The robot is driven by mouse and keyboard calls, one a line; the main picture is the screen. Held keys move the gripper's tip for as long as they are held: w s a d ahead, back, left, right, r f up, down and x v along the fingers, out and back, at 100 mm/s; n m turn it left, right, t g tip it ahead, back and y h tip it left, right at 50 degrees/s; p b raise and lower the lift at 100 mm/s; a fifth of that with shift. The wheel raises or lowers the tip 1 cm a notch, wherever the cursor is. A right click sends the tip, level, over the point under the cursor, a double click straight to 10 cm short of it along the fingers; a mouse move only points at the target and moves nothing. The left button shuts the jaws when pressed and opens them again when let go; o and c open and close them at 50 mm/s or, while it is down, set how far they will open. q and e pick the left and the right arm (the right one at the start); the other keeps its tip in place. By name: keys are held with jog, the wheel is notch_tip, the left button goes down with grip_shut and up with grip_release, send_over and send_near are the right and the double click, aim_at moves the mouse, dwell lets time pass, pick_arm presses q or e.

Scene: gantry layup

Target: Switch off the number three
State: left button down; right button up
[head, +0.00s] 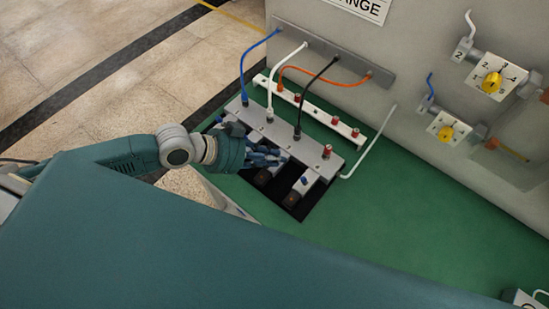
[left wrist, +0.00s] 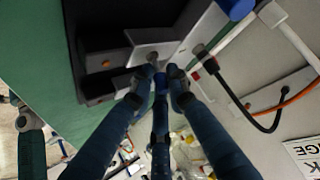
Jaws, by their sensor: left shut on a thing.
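A grey switch strip (head: 313,154) lies on the green surface, with blue, white and black cables plugged into it and a red knob (head: 327,151) at its right end. No number is readable on it. My left gripper (head: 277,157) is at the strip's front edge, its fingers partly covering it. In the left wrist view, the fingertips (left wrist: 160,80) are closed on a small lever (left wrist: 153,59) in front of a pale plate (left wrist: 152,48). Which numbered unit this is cannot be told. A small blue knob (head: 303,180) shows to the right of the gripper. My right gripper is not seen.
A white rail (head: 318,113) with several red knobs stands behind the strip. An orange cable (head: 322,80) joins the wall plate. Yellow rotary knobs with numbers (head: 491,82) are on the grey wall at right.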

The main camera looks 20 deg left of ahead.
pick_arm(q)
jog(key=shift+w+a+r+t, duration=0.15)
jog(key=shift+w+r+t, duration=0.05)
jog(key=shift+t, duration=0.2)
jog(key=shift+r, duration=0.1)
jog(key=c, duration=1.8)
grip_release()
jog(key=shift+o, duration=0.2)
jog(key=shift+s+f, duration=0.1)
jog(key=shift+f, duration=0.1)
jog(key=shift+s+a+r, duration=0.1)
jog(key=shift+s+a, duration=0.1)
jog(key=shift+a, duration=0.05)
jog(key=v, duration=0.6)
jog(key=shift+a+r, duration=0.1)
jog(key=shift+a, duration=0.1)
jog(key=shift+s+a+r, duration=0.25)
jog(key=shift+s+r, duration=0.05)
jog(key=shift+r, duration=0.1)
